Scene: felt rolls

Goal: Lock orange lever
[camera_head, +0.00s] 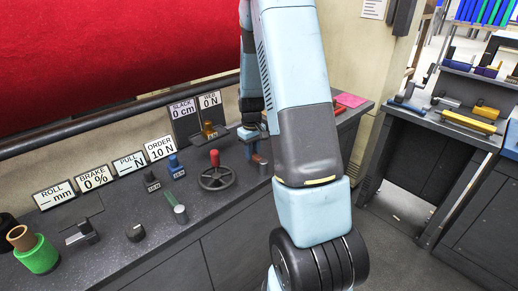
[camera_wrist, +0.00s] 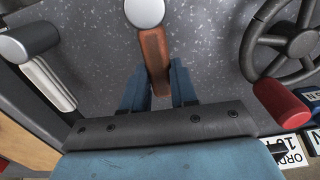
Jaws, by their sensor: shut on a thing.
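The orange lever (camera_wrist: 154,58) is a brown-orange bar with a grey round end in the wrist view. My gripper (camera_wrist: 158,90) has its two blue fingers on either side of the bar and is shut on it. The fingers partly hide its near end. In the head view my gripper (camera_head: 251,146) is low over the bench, right of the handwheel, partly behind my own arm. The lever is hard to make out there.
A black handwheel (camera_head: 217,179) with a red knob (camera_head: 214,158) stands close to the left of my gripper. A grey-capped handle (camera_wrist: 30,42) shows in the wrist view. Several label plates line the bench (camera_head: 135,262), and a red roll (camera_head: 110,45) hangs behind.

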